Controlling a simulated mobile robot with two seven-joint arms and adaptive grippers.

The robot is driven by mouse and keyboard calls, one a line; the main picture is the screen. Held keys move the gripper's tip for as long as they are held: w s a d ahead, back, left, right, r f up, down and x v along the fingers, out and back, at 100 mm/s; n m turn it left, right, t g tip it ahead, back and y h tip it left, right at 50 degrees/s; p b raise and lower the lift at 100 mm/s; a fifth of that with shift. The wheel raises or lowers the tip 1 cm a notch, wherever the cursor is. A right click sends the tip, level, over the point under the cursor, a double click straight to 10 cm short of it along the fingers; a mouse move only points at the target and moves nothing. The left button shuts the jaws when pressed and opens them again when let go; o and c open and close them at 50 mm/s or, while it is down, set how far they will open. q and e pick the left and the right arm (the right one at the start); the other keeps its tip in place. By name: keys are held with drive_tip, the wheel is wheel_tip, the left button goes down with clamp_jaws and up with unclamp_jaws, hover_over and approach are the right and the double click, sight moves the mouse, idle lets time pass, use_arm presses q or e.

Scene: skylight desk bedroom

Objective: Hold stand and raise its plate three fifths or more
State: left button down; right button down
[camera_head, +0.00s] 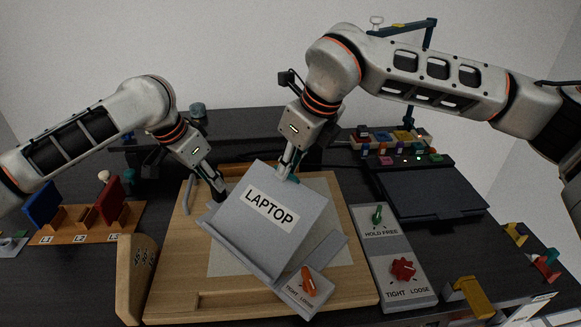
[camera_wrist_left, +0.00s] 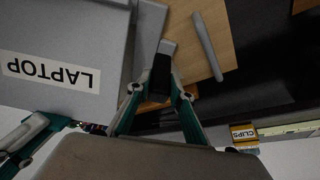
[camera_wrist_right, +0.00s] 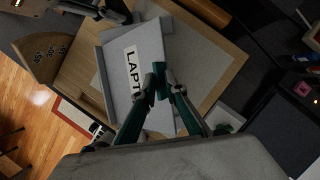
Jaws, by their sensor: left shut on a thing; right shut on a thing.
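The laptop stand stands on a wooden board (camera_head: 180,290), its grey plate (camera_head: 285,240) labelled LAPTOP tilted up. Its grey base (camera_head: 335,255) shows along the right, with an orange knob (camera_head: 309,281) by TIGHT and LOOSE marks at the front corner.
A wooden angle gauge (camera_head: 138,280) stands at the board's front left. A grey panel (camera_head: 400,250) on the right carries a green HOLD/FREE lever (camera_head: 377,214) and a red knob (camera_head: 403,269). A dark laptop-like slab (camera_head: 430,205) lies behind it. Red and blue panels stand far left.

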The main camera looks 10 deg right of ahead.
use_arm(q)
drive_tip(key=shift+s+d+r, duration=0.1)
drive_tip(key=shift+d+r, duration=0.2)
drive_tip(key=shift+d, duration=0.25)
use_arm(e)
drive_tip(key=shift+s+a+f, duration=0.15)
drive_tip(key=shift+s+a, duration=0.2)
drive_tip(key=c, duration=2.3)
unclamp_jaws()
drive_tip(key=shift+c, duration=0.2)
drive_tip(key=shift+o, duration=0.5)
use_arm(q)
drive_tip(key=shift+a, duration=0.1)
use_arm(e)
drive_tip(key=shift+w+d, duration=0.1)
drive_tip(key=shift+d, duration=0.05)
use_arm(q)
drive_tip(key=shift+a+f, duration=0.2)
drive_tip(key=shift+a, duration=0.05)
use_arm(e)
drive_tip(key=v, duration=1.2)
drive_tip(key=shift+w, duration=0.1)
use_arm(q)
drive_tip(key=c, duration=1.7)
unclamp_jaws()
